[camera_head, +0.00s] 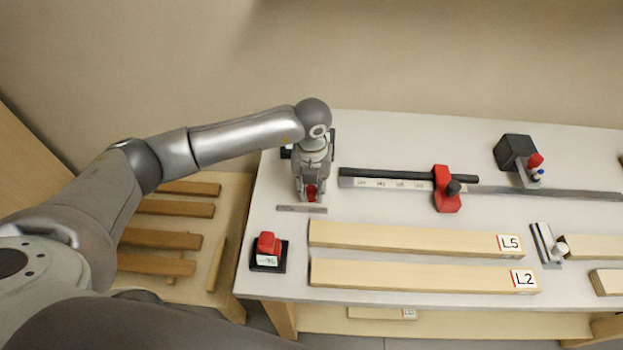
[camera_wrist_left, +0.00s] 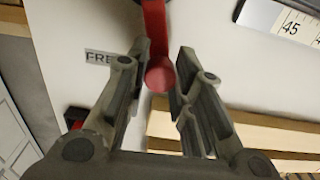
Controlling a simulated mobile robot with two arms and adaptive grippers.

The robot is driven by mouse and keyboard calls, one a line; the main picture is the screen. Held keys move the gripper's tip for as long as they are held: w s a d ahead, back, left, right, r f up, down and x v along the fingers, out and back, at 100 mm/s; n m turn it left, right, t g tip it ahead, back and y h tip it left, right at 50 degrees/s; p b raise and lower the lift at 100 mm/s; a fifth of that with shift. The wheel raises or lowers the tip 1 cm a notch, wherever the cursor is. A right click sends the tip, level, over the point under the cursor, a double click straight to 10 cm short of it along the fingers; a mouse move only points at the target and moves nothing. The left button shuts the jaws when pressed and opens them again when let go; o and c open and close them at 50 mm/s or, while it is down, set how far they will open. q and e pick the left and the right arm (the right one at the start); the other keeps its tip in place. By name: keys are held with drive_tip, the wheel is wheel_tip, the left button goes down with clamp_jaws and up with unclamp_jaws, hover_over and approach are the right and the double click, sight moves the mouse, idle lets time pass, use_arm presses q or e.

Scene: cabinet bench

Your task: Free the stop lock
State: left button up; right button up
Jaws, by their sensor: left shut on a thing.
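A red lever (camera_head: 311,191) with a round end stands at the left end of the bench, mostly hidden under my left gripper (camera_head: 310,196) in the head view. In the left wrist view the red lever (camera_wrist_left: 157,45) comes down from the top edge, its round end between the two fingers of my left gripper (camera_wrist_left: 162,85). The gripper is shut on it. A small label plate (camera_head: 302,209) lies just in front; in the wrist view this label (camera_wrist_left: 100,58) reads "FRE", the rest hidden by a finger. A red stop (camera_head: 446,190) with a black knob sits on the rail. My right gripper is not in view.
A scale and dark bar (camera_head: 400,177) run right of the gripper. Boards marked L5 (camera_head: 410,238) and L2 (camera_head: 420,276) lie along the front. A black box (camera_head: 514,152) stands back right.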

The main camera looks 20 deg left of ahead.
use_arm(q)
drive_tip(key=shift+s+a, duration=0.4)
drive_tip(key=shift+a, duration=0.55)
drive_tip(key=shift+s+a, duration=0.2)
drive_tip(key=shift+a, duration=0.9)
